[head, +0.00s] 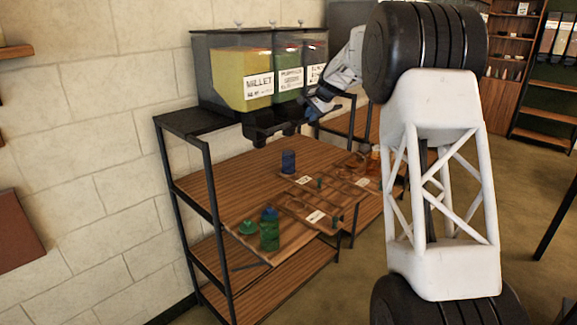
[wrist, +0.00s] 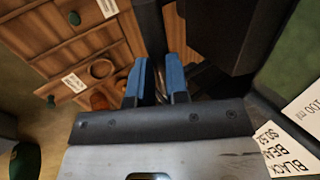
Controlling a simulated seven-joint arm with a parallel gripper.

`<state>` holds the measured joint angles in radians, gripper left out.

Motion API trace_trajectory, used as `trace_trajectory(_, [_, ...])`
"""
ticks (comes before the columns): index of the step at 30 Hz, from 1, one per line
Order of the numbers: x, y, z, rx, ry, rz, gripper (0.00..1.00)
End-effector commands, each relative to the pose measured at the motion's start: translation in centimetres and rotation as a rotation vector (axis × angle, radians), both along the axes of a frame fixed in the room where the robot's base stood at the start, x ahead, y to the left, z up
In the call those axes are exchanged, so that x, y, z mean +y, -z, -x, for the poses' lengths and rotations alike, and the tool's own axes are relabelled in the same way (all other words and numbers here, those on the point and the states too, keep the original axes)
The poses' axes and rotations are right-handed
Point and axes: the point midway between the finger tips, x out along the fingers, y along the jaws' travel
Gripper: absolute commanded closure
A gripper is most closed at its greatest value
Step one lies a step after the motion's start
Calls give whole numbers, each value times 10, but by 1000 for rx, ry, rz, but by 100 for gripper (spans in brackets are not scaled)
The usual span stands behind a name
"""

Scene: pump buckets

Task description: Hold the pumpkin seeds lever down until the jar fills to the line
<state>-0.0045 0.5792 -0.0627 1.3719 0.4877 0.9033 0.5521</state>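The dispenser has a yellow MILLET bin (head: 240,75), a green bin (head: 287,58) whose label seems to read PUMPKIN, and a dark third bin (head: 316,50). The wrist view shows a BLACK BEAN label (wrist: 284,150). My gripper (head: 312,112) is at the front, below the green and third bins. Its blue fingers (wrist: 157,82) are a little apart, with nothing clearly held between them. A dark bar (wrist: 151,28) lies beyond the fingertips; I cannot tell whether it is a lever. A dark blue jar (head: 288,162) stands on the wooden shelf below. No fill line is readable.
A green jar (head: 269,236) with a blue top and a green lid (head: 247,227) are at the shelf's front left. An orange jar (head: 375,165) is at the right. Wooden trays (head: 320,215) with labels lie between. A black spout housing (wrist: 232,35) sits close right of my fingers.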

Motion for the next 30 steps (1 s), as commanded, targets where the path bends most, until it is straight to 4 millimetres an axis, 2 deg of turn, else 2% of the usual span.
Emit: trace_trajectory(30, [1,9,0,1,-1,0,87])
